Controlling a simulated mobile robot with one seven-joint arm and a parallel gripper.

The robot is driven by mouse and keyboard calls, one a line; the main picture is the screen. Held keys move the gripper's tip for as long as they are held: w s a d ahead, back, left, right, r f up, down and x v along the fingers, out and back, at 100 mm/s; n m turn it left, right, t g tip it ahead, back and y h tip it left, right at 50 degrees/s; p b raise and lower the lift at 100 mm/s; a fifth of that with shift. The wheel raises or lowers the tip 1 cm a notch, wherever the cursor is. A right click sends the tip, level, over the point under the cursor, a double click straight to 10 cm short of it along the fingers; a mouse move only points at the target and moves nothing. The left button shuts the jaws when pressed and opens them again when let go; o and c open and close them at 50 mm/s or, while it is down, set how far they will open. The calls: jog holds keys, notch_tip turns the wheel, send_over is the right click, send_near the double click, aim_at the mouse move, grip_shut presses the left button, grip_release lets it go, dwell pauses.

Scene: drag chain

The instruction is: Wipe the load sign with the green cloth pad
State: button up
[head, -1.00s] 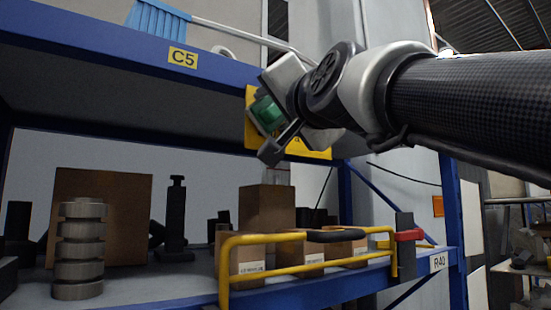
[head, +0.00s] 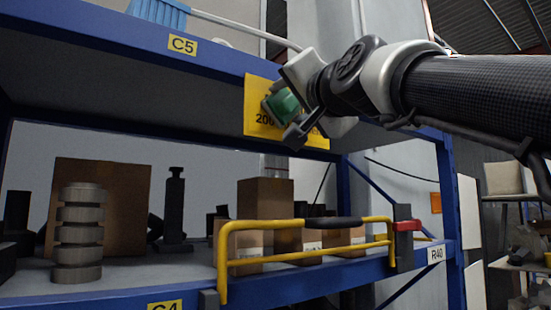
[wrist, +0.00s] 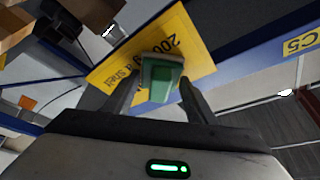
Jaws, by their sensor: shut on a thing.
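The load sign (head: 262,92) is a yellow plate with black lettering, hanging from the blue upper shelf beam. It also shows in the wrist view (wrist: 196,44), with "200" and "shelf" partly readable. My gripper (head: 284,116) is in front of the sign and shut on the green cloth pad (head: 280,104). In the wrist view the pad (wrist: 160,80) sits between the two fingertips, over the middle of the sign. I cannot tell whether the pad touches the sign. The pad and gripper hide part of the lettering.
Below, a yellow rail (head: 300,259) with a black grip fronts the lower shelf. A blue brush (head: 158,12) lies on the upper shelf. A blue post (head: 449,200) stands at the right.

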aim_at(269, 100)
jog(key=shift+a+r, duration=0.1)
jog(key=shift+s+a+p, duration=0.6)
jog(key=shift+a+p, duration=0.1)
jog(key=shift+a, duration=0.2)
jog(key=shift+s+a+p, duration=0.3)
jog(key=shift+s+a, duration=0.1)
jog(key=shift+a, duration=0.35)
jog(key=shift+s+d+f+b, duration=0.15)
jog(key=shift+s+f+b, duration=0.1)
jog(key=shift+s+b, duration=0.25)
jog(key=shift+s+d+r+b, duration=0.1)
jog(key=shift+s+d+b, duration=0.3)
jog(key=shift+s+d, duration=0.5)
jog(key=shift+s+d+r+b, duration=0.1)
jog(key=shift+s+d+b, duration=0.4)
jog(key=shift+s, duration=0.55)
jog(key=shift+s+d, duration=0.1)
jog(key=shift+d, duration=0.05)
